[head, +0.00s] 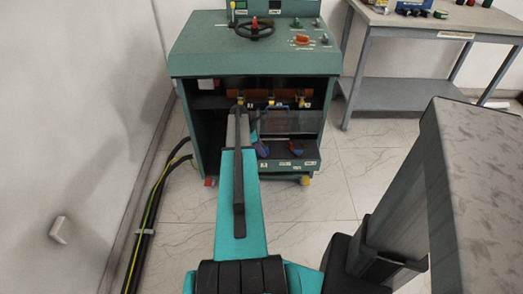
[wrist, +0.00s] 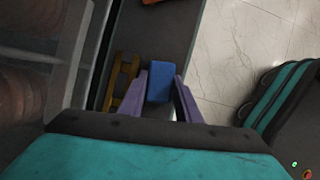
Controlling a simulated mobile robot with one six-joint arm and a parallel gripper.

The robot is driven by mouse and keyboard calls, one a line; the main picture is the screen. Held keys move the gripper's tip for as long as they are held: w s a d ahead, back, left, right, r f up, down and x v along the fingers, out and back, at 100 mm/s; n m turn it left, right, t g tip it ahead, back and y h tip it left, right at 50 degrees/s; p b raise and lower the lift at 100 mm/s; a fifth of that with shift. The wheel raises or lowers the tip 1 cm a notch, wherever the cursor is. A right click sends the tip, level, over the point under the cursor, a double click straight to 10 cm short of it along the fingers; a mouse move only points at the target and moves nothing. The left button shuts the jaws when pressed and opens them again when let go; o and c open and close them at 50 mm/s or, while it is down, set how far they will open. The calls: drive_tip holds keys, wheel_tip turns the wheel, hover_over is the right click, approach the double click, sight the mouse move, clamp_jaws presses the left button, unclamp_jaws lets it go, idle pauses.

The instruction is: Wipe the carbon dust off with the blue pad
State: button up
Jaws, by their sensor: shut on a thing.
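My gripper (wrist: 162,88) shows in the wrist view with its two purple-grey fingers closed on the blue pad (wrist: 160,76). The pad's blue face shows between and just beyond the fingertips. In the head view my arm reaches into the open front of the green cabinet (head: 250,62) and hides most of the gripper. I cannot make out any carbon dust in either view. Reddish-brown rounded parts (wrist: 20,105) show dimly at the left of the wrist view, behind what looks like a clear panel.
A yellow-brown frame-like piece (wrist: 122,85) lies on the dark tray close left of the gripper. Black cables (head: 155,200) run along the left wall. A grey workbench (head: 425,28) stands back right.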

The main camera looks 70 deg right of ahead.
drive_tip(key=shift+w+a+f, duration=0.1)
drive_tip(key=shift+w+a, duration=0.15)
drive_tip(key=shift+w, duration=0.4)
drive_tip(key=shift+w+a, duration=0.25)
drive_tip(key=shift+w, duration=0.35)
drive_tip(key=shift+w+a+p, duration=0.25)
drive_tip(key=shift+w+p, duration=0.05)
drive_tip(key=shift+w, duration=0.35)
drive_tip(key=shift+w+a+p, duration=0.25)
drive_tip(key=shift+w, duration=0.35)
drive_tip(key=shift+w+a+p, duration=0.15)
drive_tip(key=shift+w+a, duration=0.1)
drive_tip(key=shift+w, duration=0.35)
drive_tip(key=shift+w+a+p, duration=0.15)
drive_tip(key=shift+w+a, duration=0.05)
drive_tip(key=shift+w, duration=0.35)
drive_tip(key=shift+w, duration=0.1)
drive_tip(key=shift+w+a, duration=0.25)
drive_tip(key=shift+w, duration=0.35)
drive_tip(key=shift+w+a, duration=0.25)
drive_tip(key=shift+w, duration=0.35)
drive_tip(key=shift+f, duration=0.1)
